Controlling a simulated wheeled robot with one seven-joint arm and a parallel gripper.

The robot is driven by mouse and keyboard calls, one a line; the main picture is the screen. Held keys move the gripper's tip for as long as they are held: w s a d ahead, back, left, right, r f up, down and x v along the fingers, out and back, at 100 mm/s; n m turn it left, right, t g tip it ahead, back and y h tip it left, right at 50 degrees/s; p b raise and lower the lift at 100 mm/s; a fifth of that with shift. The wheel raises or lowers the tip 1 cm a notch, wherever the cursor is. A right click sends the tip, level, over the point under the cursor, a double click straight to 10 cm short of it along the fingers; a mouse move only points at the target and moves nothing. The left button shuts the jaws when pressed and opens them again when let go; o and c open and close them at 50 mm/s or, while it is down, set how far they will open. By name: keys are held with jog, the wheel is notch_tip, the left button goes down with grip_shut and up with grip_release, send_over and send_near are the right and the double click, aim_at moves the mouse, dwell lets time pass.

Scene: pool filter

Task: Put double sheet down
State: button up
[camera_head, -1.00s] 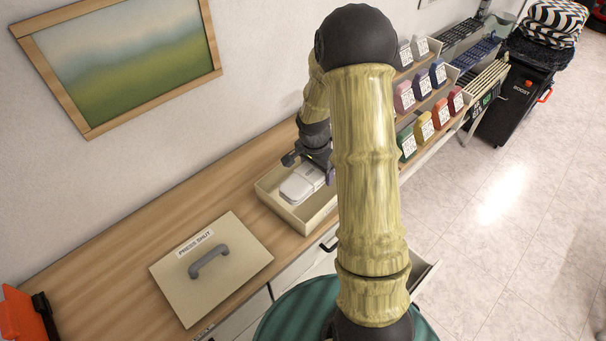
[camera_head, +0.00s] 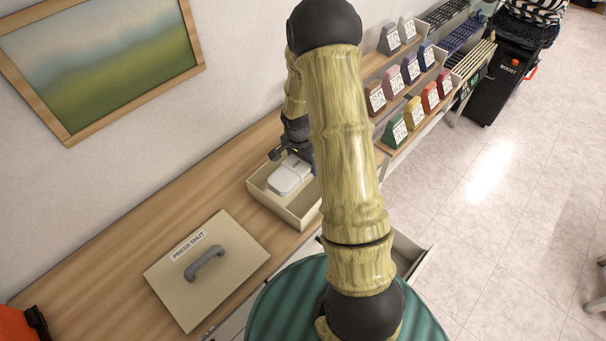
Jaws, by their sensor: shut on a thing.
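A white, block-like item (camera_head: 286,180), which I take to be the double sheet, is in a cream open box (camera_head: 293,214) on the wooden counter. My gripper (camera_head: 291,156) is at the back of this box, pointing down and closed on the far end of the white item. The fingertips are small and partly hidden, and my arm covers the right side of the box. I cannot tell whether the item touches the box floor.
A cream lid (camera_head: 230,284) with a grey handle, labelled PRESS SHUT, lies on the counter (camera_head: 110,262) in front of the box. Shelves of coloured, labelled blocks (camera_head: 413,112) stand to the right. An open drawer (camera_head: 410,254) juts out below. An orange object (camera_head: 14,324) is at the lower left.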

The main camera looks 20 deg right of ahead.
notch_tip(320, 180, down, 2)
jog(key=shift+f, duration=0.1)
jog(key=shift+f+p, duration=0.5)
jog(key=shift+f, duration=1.45)
jog(key=shift+f, duration=0.25)
jog(key=o, duration=1.2)
jog(key=shift+r, duration=0.1)
